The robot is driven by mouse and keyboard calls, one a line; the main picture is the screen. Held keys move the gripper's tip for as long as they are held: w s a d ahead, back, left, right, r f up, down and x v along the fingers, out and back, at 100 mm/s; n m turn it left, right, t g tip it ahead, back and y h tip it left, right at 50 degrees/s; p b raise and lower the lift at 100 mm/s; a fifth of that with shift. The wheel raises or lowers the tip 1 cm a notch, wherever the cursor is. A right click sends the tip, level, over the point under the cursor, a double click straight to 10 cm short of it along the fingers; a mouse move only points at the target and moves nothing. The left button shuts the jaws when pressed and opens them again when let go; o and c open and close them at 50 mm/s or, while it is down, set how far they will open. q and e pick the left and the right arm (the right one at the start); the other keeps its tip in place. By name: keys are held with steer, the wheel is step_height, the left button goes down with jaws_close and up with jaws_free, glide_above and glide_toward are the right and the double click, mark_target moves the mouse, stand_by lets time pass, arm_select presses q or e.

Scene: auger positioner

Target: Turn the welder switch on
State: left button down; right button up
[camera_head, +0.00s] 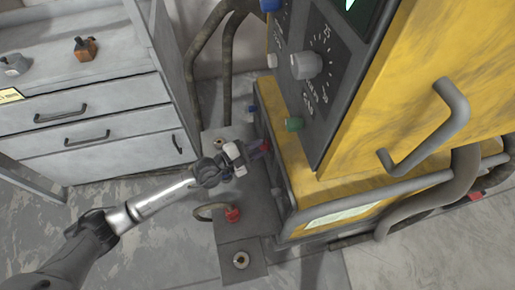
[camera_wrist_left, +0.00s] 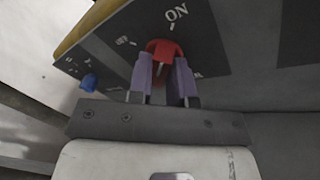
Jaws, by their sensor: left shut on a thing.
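The yellow welder (camera_head: 370,110) stands at the right in the head view. Its red switch (camera_wrist_left: 165,48) shows in the left wrist view on a dark panel (camera_wrist_left: 205,35) marked with white lettering, including "ON" above and slightly right of the switch. My left gripper (camera_wrist_left: 165,82) has its two purple fingers on either side of the red switch, shut on it. The fingers hide the lower part of the switch. My right gripper is not in view.
A blue knob (camera_wrist_left: 88,82) sits on the same panel, left of the switch. Above are a grey dial (camera_head: 307,65) and a green knob (camera_head: 294,124). A red connector (camera_head: 233,215) with a cable lies below the gripper. A grey drawer cabinet (camera_head: 90,115) stands left.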

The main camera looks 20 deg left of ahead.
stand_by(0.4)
arm_select(q)
steer(key=c, duration=1.1)
jaws_free()
steer(key=shift+o, duration=0.2)
steer(key=shift+s+a, duration=0.1)
steer(key=v, duration=1.3)
steer(key=shift+s+a+b, duration=0.2)
steer(key=shift+s+b, duration=0.05)
steer(key=shift+b, duration=0.15)
